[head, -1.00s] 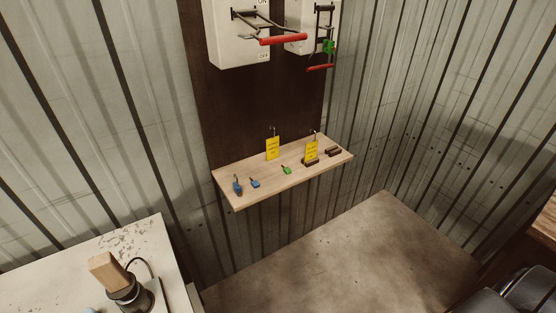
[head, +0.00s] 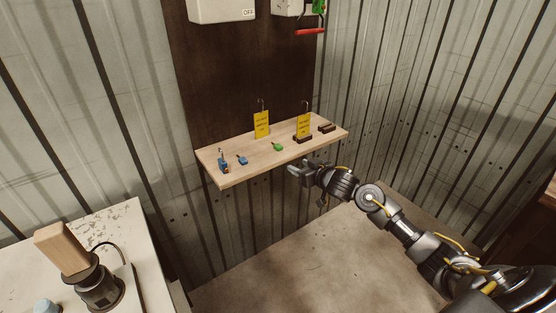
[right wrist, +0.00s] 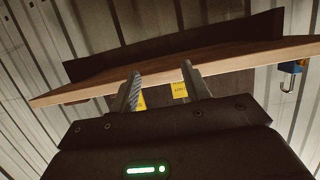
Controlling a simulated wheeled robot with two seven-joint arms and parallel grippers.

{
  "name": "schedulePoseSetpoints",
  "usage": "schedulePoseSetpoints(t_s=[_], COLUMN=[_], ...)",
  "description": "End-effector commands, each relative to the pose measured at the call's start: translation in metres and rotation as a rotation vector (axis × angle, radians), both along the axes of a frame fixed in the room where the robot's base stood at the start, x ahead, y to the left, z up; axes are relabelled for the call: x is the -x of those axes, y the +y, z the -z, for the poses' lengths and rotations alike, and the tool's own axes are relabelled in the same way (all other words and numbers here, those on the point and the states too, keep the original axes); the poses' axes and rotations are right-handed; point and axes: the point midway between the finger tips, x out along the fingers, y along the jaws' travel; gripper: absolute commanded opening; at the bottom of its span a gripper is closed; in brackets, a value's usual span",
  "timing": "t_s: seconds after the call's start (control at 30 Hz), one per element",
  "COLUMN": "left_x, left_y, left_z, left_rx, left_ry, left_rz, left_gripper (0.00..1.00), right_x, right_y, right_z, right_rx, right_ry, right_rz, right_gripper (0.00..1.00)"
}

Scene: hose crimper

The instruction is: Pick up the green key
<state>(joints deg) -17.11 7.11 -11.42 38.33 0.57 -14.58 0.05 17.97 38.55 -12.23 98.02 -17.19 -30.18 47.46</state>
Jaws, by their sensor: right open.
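The green key (head: 277,147) lies on the wooden shelf (head: 232,177), near the middle of its top, in the head view. My right gripper (head: 296,170) is just off the shelf's front edge, in front of the green key and a little to its right. The right wrist view shows my right gripper (right wrist: 161,75) with its two fingers apart and nothing between them. That view faces the shelf edge (right wrist: 215,60); I cannot make out the green key there. My left gripper is not in view.
A blue padlock (head: 224,163) and a blue key (head: 242,160) are on the shelf's left. Yellow tags (head: 261,125) (head: 303,125) stand at the back. Dark brown pieces (head: 327,128) are at the right. A white table (head: 115,231) is at lower left.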

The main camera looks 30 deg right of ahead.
Motion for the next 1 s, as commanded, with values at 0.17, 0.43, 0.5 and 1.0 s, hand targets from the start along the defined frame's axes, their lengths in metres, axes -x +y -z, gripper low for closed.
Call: schedulePoseSetpoints(t_s=[0.17,0.43,0.5,1.0], left_x=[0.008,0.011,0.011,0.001], left_y=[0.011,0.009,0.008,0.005], left_z=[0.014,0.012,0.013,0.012], left_rx=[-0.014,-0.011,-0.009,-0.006], left_ry=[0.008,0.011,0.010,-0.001], left_rz=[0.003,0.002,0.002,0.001], left_gripper=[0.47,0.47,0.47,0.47], right_x=[-0.001,-0.013,-0.024,-0.061], right_y=[0.009,0.012,0.014,0.022], right_z=[-0.054,-0.060,-0.057,-0.048], right_rx=[0.001,-0.005,-0.006,-0.005], right_ry=[-0.090,-0.098,-0.098,-0.097], right_rz=[-0.031,-0.031,-0.032,-0.033], right_gripper=[0.47,0.47,0.47,0.47])
